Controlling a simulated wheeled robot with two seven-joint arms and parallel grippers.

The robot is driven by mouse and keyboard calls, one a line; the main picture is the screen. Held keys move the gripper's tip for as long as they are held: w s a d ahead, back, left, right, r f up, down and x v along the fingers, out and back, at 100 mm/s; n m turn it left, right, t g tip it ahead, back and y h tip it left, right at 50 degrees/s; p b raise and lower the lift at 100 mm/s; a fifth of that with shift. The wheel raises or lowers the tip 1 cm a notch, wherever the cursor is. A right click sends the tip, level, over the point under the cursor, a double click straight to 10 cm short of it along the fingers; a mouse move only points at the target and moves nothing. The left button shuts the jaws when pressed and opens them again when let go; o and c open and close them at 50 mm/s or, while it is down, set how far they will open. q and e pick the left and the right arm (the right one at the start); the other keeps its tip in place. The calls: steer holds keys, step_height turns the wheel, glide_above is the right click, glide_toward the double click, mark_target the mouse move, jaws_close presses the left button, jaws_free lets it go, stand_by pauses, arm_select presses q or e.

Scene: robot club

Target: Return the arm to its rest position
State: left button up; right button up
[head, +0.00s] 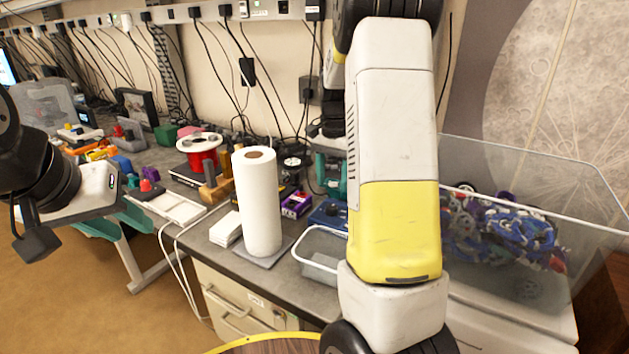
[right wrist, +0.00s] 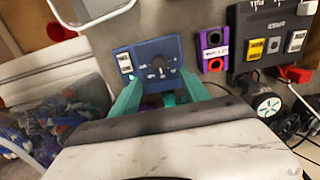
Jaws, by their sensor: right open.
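My right arm (head: 393,150) fills the middle of the head view, white with a yellow section. Its gripper (head: 330,172) is partly hidden behind the arm, with teal fingers over the counter. In the right wrist view the two teal fingers of the right gripper (right wrist: 160,90) are spread, with nothing held between them. A blue box (right wrist: 150,62) lies beyond the fingertips; whether they touch it I cannot tell. My left arm comes in from the left edge with its white gripper body (head: 92,198) beside the counter. Its finger opening is unclear.
A paper towel roll (head: 259,205) stands upright on the counter, left of my right arm. A white-rimmed bin (head: 318,262) and a purple box (head: 296,205) are close by. A clear tub (head: 540,160) of coloured parts stands at the right. Cables hang along the wall.

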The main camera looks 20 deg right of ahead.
stand_by(0.3)
steer(key=shift+s+a+r, duration=0.15)
steer(key=shift+s+r, duration=0.05)
steer(key=shift+r, duration=0.1)
steer(key=s+a+r+n+t+y, duration=0.25)
steer(key=s+a+r+n, duration=0.35)
steer(key=s+r, duration=0.4)
steer(key=s+a+r+n+t, duration=0.1)
steer(key=s+a+n+t, duration=0.2)
steer(key=s+a, duration=0.4)
steer(key=s+n, duration=0.1)
steer(key=s, duration=0.5)
steer(key=shift+s+r+t, duration=0.25)
steer(key=shift+t, duration=0.1)
